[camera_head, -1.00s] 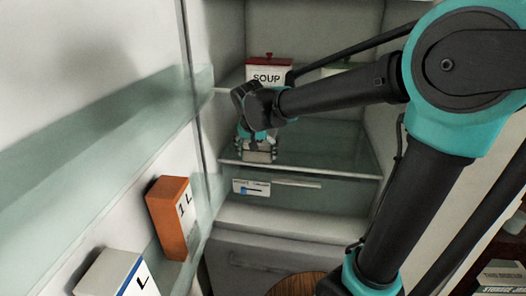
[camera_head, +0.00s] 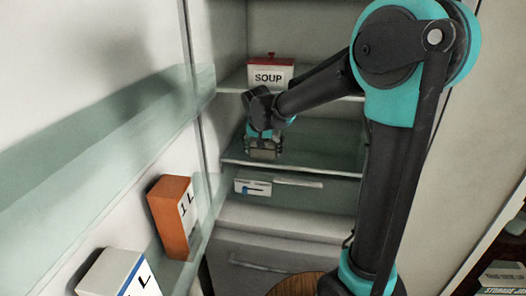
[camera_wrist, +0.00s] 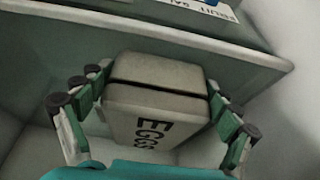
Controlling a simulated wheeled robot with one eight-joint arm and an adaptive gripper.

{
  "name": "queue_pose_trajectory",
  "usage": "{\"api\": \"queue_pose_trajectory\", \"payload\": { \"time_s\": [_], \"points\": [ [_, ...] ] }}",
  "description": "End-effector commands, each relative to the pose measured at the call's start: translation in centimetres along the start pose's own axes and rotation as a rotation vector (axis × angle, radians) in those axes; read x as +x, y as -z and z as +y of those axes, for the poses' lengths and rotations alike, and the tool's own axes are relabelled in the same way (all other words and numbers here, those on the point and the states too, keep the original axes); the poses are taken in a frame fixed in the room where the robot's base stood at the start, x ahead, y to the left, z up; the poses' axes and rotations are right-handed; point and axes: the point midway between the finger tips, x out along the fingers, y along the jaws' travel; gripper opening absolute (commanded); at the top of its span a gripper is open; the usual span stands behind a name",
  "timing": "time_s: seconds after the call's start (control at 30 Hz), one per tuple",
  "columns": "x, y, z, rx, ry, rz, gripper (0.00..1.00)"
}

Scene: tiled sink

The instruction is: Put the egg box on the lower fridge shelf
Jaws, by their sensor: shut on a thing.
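The egg box (camera_wrist: 150,118), pale grey with dark EGGS lettering, sits between the two fingers of my gripper (camera_wrist: 160,92) in the wrist view. The fingers are shut on its two sides. In the head view my gripper (camera_head: 263,145) is inside the fridge, toward the left front of the lower glass shelf (camera_head: 325,148). The egg box (camera_head: 263,154) shows there as a small grey block just above the shelf's front edge. I cannot tell whether it touches the glass.
A red-lidded SOUP box (camera_head: 271,76) stands on the upper shelf. A drawer (camera_head: 310,190) lies below the lower shelf. The open door at left holds an orange 1L carton (camera_head: 172,215) and a white carton (camera_head: 108,275). The lower shelf's right side looks clear.

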Motion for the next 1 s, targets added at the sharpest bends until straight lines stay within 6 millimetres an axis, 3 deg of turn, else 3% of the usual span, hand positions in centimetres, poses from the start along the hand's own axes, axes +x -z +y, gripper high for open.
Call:
{"api": "queue_pose_trajectory", "payload": {
  "time_s": [0.17, 0.2, 0.27, 0.67, 0.77, 1.0],
  "points": [
    [0.1, 0.0, 0.0, 0.0, 0.0, 0.001, 0.41],
    [0.1, -0.1, 0.0, 0.0, 0.0, 0.0, 0.93],
    [0.1, -0.1, 0.0, 0.0, 0.0, 0.0, 1.0],
    [-0.2, 0.0, 0.0, 0.0, 0.0, 0.0, 1.0],
    [-1.1, 0.0, 0.0, -0.001, 0.0, 0.0, 1.0],
    [-5.8, 0.0, 0.0, -0.001, 0.0, 0.0, 1.0]
  ]
}}
